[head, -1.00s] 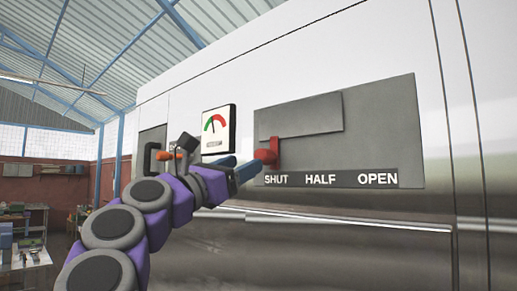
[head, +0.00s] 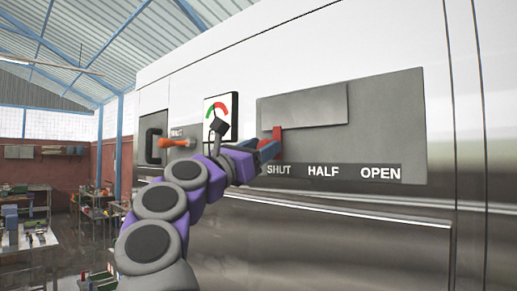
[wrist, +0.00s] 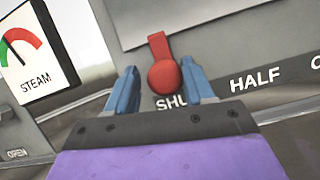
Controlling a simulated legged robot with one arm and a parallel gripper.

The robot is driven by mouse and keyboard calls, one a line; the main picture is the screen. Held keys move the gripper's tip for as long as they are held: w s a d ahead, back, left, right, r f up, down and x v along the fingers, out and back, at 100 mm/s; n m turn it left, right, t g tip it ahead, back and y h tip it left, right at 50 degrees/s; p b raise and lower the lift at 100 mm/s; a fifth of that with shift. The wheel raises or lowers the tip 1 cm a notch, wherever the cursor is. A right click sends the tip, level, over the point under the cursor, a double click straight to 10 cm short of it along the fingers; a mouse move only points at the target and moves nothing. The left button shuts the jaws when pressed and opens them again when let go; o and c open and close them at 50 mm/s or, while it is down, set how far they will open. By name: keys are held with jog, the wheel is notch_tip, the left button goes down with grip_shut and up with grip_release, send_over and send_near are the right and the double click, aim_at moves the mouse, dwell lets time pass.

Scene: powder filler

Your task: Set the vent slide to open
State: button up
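The vent slide is a red lever with a round knob (head: 277,138) on a grey panel (head: 400,110). It stands at the left end, above the word SHUT (head: 279,170). HALF and OPEN are printed further right. My gripper (head: 266,150) is at the knob, coming from the left and below, and hides part of it in the head view. In the wrist view the red knob (wrist: 165,77) shows between the two blue fingers of my gripper (wrist: 162,86), with a gap on each side. The fingers are apart, and I see no grip on the knob.
A steam gauge (head: 221,112) is left of the panel, partly behind my arm. An orange handle (head: 177,143) and a dark handle (head: 152,146) are further left. A raised grey plate (head: 312,105) sits above the slide. The panel right of the lever is clear.

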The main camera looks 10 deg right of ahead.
jog(key=shift+s+d+r, duration=0.1)
jog(key=shift+s+d, duration=0.1)
jog(key=shift+d, duration=0.1)
jog(key=c, duration=0.3)
jog(key=shift+d, duration=0.1)
jog(key=shift+c, duration=0.7)
jog(key=shift+w, duration=0.1)
grip_shut()
jog(key=shift+f, duration=0.2)
jog(key=shift+s+d+f+b, duration=0.1)
jog(key=shift+s+d+b, duration=0.1)
jog(key=shift+b, duration=0.4)
jog(key=s+d+b, duration=0.4)
jog(key=s, duration=0.2)
jog(key=s+d+b, duration=0.4)
jog(key=s, duration=0.2)
jog(key=s+d+b, duration=0.4)
jog(key=s+d, duration=0.1)
jog(key=s, duration=0.1)
